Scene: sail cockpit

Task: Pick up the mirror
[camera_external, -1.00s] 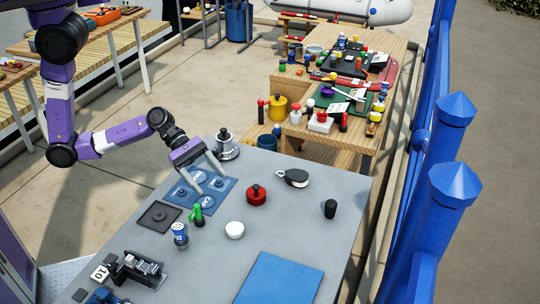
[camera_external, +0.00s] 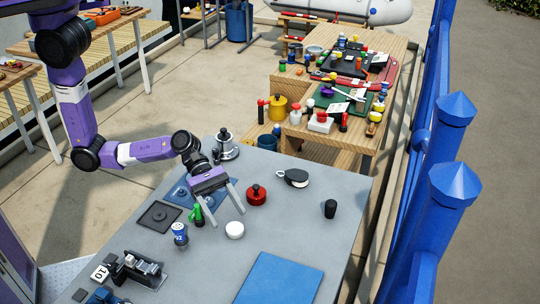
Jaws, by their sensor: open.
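What looks like the mirror (camera_external: 296,178) is a small round thing with a dark rim, a pale face and a loop on its left. It lies on the grey table (camera_external: 300,225) near its far edge; its small size leaves its identity uncertain. My gripper (camera_external: 229,219) is open with nothing between its fingers. It points down over the table, to the left of the mirror and nearer the camera, clearly apart from it.
A red lidded pot (camera_external: 256,196) stands between my gripper and the mirror. A white round tub (camera_external: 234,231), a green item (camera_external: 196,216) and a blue-and-white bottle (camera_external: 180,234) are close to the fingers. A black cup-like item (camera_external: 330,209) stands right; table around it is clear.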

